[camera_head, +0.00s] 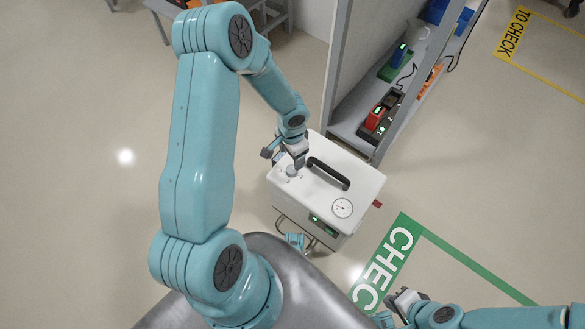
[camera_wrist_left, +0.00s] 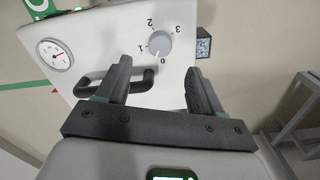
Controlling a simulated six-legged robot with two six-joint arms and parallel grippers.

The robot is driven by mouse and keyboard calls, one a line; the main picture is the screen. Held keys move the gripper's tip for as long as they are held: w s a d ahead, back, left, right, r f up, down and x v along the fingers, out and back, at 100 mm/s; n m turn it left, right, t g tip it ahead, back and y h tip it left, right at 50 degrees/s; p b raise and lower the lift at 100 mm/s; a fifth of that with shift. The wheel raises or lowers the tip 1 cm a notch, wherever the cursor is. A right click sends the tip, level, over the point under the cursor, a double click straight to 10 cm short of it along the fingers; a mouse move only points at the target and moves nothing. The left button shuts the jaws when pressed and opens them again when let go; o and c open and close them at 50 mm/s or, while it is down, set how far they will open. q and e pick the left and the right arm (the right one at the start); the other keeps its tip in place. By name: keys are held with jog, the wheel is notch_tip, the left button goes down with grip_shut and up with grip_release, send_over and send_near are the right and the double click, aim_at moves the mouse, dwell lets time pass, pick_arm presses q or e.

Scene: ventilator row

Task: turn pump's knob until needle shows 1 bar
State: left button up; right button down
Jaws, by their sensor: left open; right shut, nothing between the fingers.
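The pump (camera_head: 325,165) is a white box with a black carry handle (camera_head: 328,173) on top. Its grey knob (camera_head: 292,171) also shows in the left wrist view (camera_wrist_left: 160,46), beside a scale marked 0 to 3. My left gripper (camera_head: 285,158) is open above the knob. In the wrist view its fingers (camera_wrist_left: 158,72) are spread, with the knob beyond the gap, apparently untouched. My right gripper (camera_head: 399,299) is shut and empty at the lower right.
A grey shelf (camera_head: 350,125) with red, green and blue devices stands behind the pump. Green floor marking (camera_head: 402,225) with partly hidden lettering lies right of the pump. A yellow "TO CHECK" marking (camera_head: 513,32) is at the upper right. The floor at left is clear.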

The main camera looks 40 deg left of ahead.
pick_arm(q)
notch_tip(320, 180, down, 8)
jog(key=b, duration=0.3)
jog(key=shift+f, duration=0.25)
